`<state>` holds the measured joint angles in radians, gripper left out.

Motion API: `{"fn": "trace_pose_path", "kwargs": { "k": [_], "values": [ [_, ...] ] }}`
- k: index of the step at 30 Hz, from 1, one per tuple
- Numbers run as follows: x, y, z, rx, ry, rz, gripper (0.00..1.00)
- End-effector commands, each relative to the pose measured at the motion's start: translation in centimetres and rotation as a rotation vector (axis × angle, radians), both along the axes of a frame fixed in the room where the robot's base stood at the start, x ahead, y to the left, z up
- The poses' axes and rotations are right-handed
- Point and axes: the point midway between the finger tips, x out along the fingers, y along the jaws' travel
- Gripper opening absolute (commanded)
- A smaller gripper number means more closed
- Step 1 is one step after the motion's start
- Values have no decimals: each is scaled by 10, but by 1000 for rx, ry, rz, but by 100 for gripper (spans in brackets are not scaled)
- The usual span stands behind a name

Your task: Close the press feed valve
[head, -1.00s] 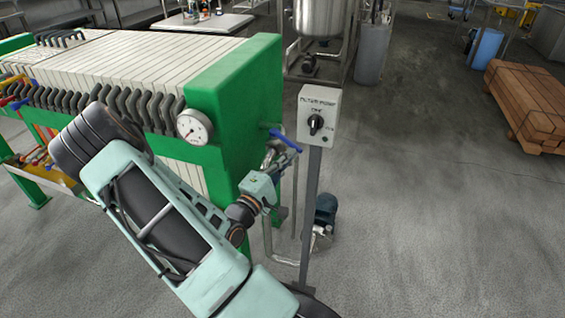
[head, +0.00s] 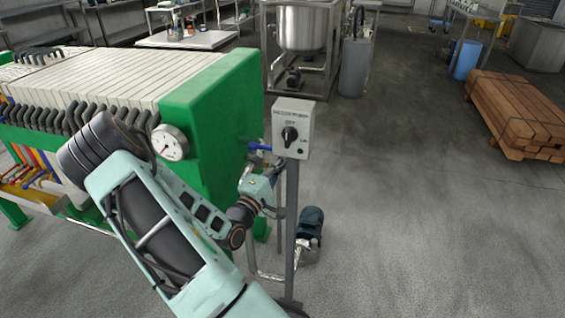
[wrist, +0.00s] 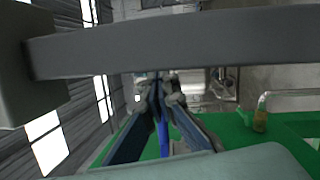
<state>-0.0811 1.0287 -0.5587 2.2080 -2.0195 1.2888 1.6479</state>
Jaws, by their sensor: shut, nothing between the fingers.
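The press feed valve's blue lever (head: 259,147) sticks out beside the green end of the filter press, in the head view. Its right end is hidden behind the grey pump switch box. My gripper (head: 254,164) is just below the lever, its fingers partly hidden behind the post. In the wrist view my gripper (wrist: 157,88) has its fingertips together with nothing between them. A blue bar, seemingly the lever (wrist: 163,136), lies just beyond and below the fingers. I cannot tell whether they touch it.
The filter pump switch box (head: 293,128) on its post stands close right of my gripper. The green press frame (head: 215,105) with a gauge (head: 170,142) is left. A pump (head: 311,224) sits on the floor behind. Open floor lies right, before stacked timber (head: 515,115).

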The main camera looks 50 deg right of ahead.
Motion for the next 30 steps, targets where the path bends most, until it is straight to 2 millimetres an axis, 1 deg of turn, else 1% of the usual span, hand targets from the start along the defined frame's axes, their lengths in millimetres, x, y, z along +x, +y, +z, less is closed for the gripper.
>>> {"fn": "trace_pose_path", "kwargs": {
  "k": [13,17,20,23,27,30],
  "values": [
    [0,-2,0,0,0,-2,0],
    [-1,1,0,0,0,-1,0],
    [-2,13,-2,1,1,0,0],
    [-6,31,-5,1,1,2,0],
    [-11,62,-9,1,2,5,0],
    [-15,82,-12,1,2,4,0]
  ]
}}
